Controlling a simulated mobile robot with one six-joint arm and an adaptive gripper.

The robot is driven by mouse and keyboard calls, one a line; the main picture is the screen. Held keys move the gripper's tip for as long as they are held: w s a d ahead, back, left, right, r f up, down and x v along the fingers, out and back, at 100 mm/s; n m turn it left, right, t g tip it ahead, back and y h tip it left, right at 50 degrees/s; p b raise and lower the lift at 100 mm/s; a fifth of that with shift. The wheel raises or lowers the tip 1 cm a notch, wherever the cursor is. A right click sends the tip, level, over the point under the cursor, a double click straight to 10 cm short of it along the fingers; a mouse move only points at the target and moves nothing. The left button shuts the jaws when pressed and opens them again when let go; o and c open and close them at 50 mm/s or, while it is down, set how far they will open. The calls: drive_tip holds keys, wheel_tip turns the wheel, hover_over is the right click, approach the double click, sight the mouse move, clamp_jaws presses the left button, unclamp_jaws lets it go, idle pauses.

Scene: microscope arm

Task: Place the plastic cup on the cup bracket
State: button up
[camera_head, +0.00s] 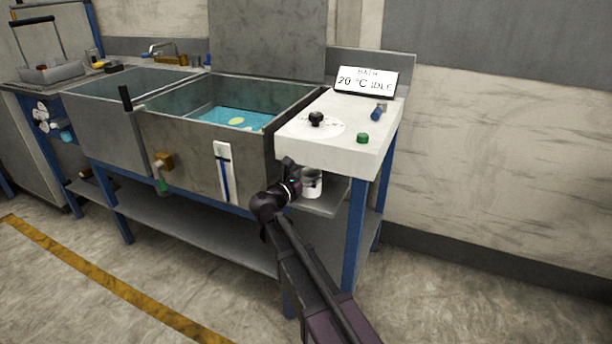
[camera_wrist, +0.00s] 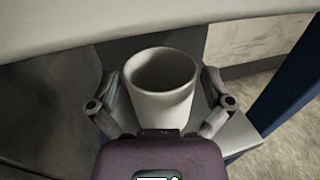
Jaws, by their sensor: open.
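The white plastic cup (camera_head: 312,184) is upright at the small grey bracket (camera_head: 328,207) below the white control box. It appears to stand on the bracket, though its base is partly hidden. In the wrist view the cup (camera_wrist: 160,98) is directly in front of my gripper (camera_wrist: 160,88), its open mouth facing up and looking empty. My gripper's two fingers are spread, one on each side of the cup, with visible gaps. The bracket also shows in the wrist view (camera_wrist: 238,137), to the right of the cup. In the head view my gripper (camera_head: 294,177) is just left of the cup.
The white control box (camera_head: 330,160) overhangs the cup closely. A blue table leg (camera_head: 355,235) stands to the right. The steel bath (camera_head: 190,160) with blue water is on the left, and a lower shelf (camera_head: 190,225) runs beneath. The floor in front is clear.

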drive_tip(key=shift+r, duration=0.15)
drive_tip(key=v, duration=1.2)
idle(0.7)
